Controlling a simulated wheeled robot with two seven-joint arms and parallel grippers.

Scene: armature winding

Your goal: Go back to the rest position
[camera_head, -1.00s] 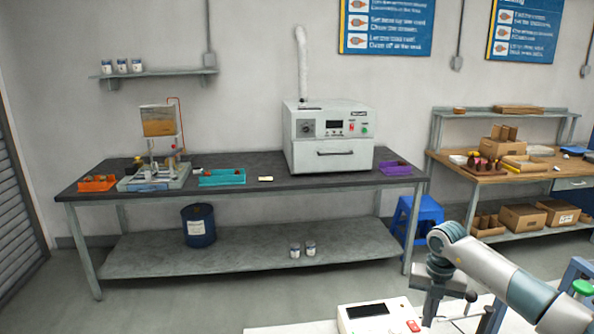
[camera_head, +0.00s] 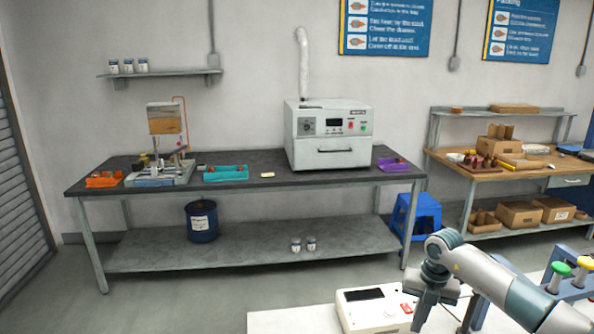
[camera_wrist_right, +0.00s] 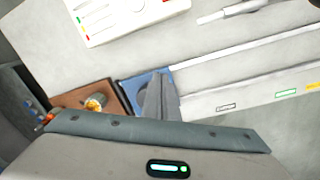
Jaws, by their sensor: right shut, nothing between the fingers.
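My right gripper (camera_head: 422,318) hangs from my right arm at the lower right of the head view, over the white table (camera_head: 290,320). In the right wrist view its fingers (camera_wrist_right: 160,92) are together and hold nothing. My left gripper is in neither view.
A white device (camera_head: 370,308) is beside my right gripper. A blue frame with green and yellow knobs (camera_head: 560,268) stands to the right. The dark workbench (camera_head: 280,180) with an oven (camera_head: 328,135) is beyond open floor. A blue stool (camera_head: 418,215) stands beside it.

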